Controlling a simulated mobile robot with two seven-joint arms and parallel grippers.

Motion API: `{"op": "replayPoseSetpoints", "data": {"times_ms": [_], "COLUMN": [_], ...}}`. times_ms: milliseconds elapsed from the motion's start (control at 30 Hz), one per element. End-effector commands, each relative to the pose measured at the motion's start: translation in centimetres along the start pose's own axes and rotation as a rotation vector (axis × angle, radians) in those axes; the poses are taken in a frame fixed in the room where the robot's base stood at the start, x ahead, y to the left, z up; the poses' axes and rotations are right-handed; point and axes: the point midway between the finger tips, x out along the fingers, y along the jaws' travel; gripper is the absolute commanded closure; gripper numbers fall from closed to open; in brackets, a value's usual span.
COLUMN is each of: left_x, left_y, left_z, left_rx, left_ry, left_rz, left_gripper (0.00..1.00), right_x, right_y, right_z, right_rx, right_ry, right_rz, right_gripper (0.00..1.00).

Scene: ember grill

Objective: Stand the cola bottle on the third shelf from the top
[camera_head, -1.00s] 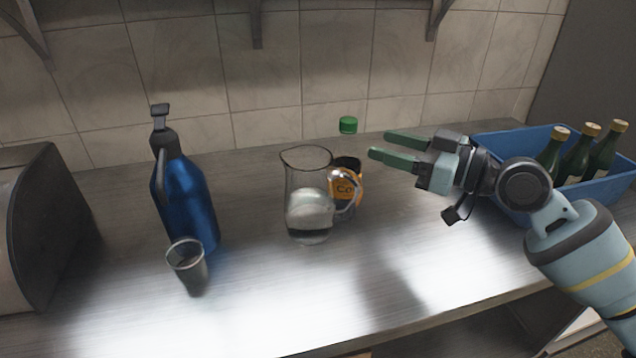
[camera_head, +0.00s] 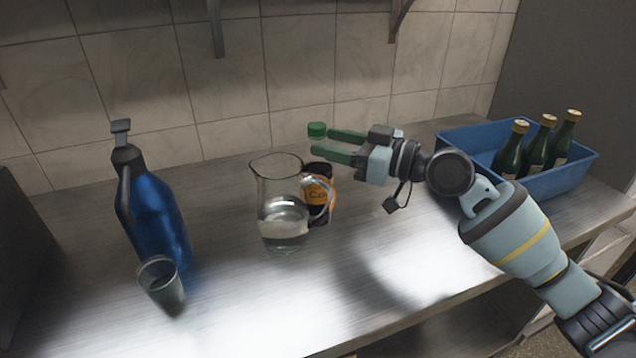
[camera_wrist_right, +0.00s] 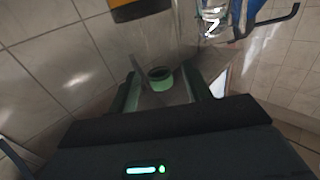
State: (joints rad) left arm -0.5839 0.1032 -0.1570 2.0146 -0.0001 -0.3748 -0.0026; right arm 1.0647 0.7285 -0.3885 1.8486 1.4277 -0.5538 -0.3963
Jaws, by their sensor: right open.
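My left gripper is not in view. Only shelf brackets (camera_head: 214,28) show at the top; the shelf boards are out of view there.
A glass jug (camera_head: 283,215) with clear liquid stands right in front of the bottle. A blue flask (camera_head: 155,220) and a small grey cup (camera_head: 161,284) are at left. A blue crate (camera_head: 470,140) with dark green bottles is at right. The counter's front middle is clear.

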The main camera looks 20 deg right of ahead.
Motion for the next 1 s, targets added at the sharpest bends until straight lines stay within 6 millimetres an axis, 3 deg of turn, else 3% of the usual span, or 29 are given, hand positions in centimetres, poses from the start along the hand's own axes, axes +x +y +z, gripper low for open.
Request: {"op": "replayPoseSetpoints", "data": {"times_ms": [200,533,900,1000], "left_x": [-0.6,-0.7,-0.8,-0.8], "left_y": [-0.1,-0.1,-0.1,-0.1], "left_z": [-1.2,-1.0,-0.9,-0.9], "left_rx": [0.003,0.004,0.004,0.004], "left_ry": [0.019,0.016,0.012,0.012], "left_rz": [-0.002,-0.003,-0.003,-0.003], "left_gripper": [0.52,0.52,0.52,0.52], "right_x": [2.9,3.5,3.5,3.5], "right_y": [0.3,0.3,0.3,0.3], "right_z": [-0.4,-0.1,-0.1,-0.1], "right_rx": [-0.001,-0.001,-0.001,-0.001], "right_ry": [0.004,0.0,0.001,0.001], "right_rz": [0.001,0.001,0.001,0.001], "right_gripper": [0.51,0.51,0.98,1.0]}}
